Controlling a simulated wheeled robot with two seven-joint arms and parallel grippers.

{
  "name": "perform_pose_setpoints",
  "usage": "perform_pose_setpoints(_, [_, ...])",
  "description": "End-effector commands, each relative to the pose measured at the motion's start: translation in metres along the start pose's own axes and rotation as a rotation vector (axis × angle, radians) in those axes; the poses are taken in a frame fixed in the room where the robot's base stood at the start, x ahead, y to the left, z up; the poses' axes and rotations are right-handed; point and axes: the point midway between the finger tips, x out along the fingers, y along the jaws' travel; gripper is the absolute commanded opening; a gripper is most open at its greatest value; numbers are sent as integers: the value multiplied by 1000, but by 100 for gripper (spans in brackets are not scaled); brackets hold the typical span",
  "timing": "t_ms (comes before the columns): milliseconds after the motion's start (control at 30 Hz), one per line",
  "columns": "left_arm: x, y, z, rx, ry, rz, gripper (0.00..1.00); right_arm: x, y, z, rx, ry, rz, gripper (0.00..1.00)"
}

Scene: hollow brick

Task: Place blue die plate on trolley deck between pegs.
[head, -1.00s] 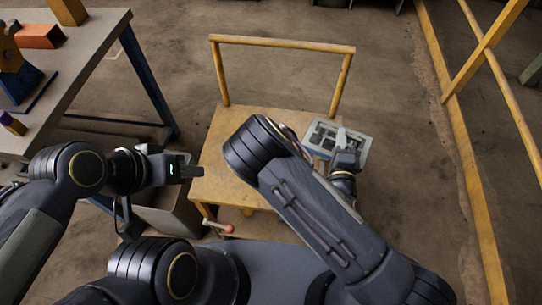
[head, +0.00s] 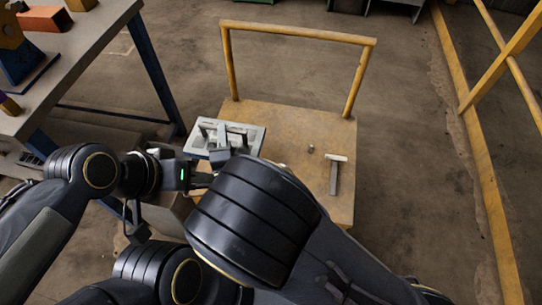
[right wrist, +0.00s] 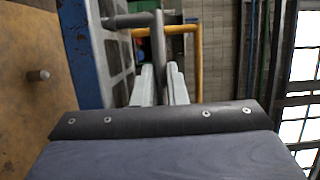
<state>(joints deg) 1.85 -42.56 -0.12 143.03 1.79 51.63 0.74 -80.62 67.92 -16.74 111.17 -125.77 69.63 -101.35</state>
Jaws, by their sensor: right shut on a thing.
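The die plate (head: 258,139) has a grey face with raised bars and a blue edge. In the head view it is at the left part of the trolley deck (head: 290,123); I cannot tell whether it touches the deck. My right gripper (head: 219,153) is shut on its grey handle, also seen in the right wrist view, with the plate's blue side (right wrist: 82,50) at left. A small peg (head: 311,149) stands on the deck, and a peg (right wrist: 38,75) shows in the wrist view. My left gripper (head: 203,181) is near the deck's left side, empty; its jaw opening is unclear.
A T-shaped grey tool (head: 335,174) lies on the deck's right side. The trolley's yellow handle frame (head: 298,32) rises at the back. A workbench (head: 80,65) stands at left, a yellow railing (head: 468,130) at right. My right arm hides the front deck.

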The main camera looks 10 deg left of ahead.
Motion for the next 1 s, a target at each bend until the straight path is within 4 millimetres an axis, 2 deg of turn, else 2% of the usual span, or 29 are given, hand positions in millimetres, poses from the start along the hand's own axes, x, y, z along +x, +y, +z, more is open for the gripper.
perform_pose_setpoints(67, [3,-1,2,0,0,0,36,0,-2,3,4,-5,-10,0])
perform_pose_setpoints(167, [10,-5,5,0,0,0,36,2,4,-6,2,-6,-9,0])
perform_pose_setpoints(567, [51,-23,26,0,0,0,36,22,42,-85,3,-3,-10,0])
perform_pose_setpoints(600, [60,-27,30,0,0,0,36,23,53,-89,2,-5,-9,0])
perform_pose_setpoints(700, [73,-34,37,0,0,0,36,26,69,-102,3,-6,-9,0])
perform_pose_setpoints(833, [84,-39,43,0,0,0,36,29,81,-114,3,-7,-10,0])
perform_pose_setpoints(1000, [89,-41,45,0,0,0,36,31,86,-121,4,-9,-11,0])
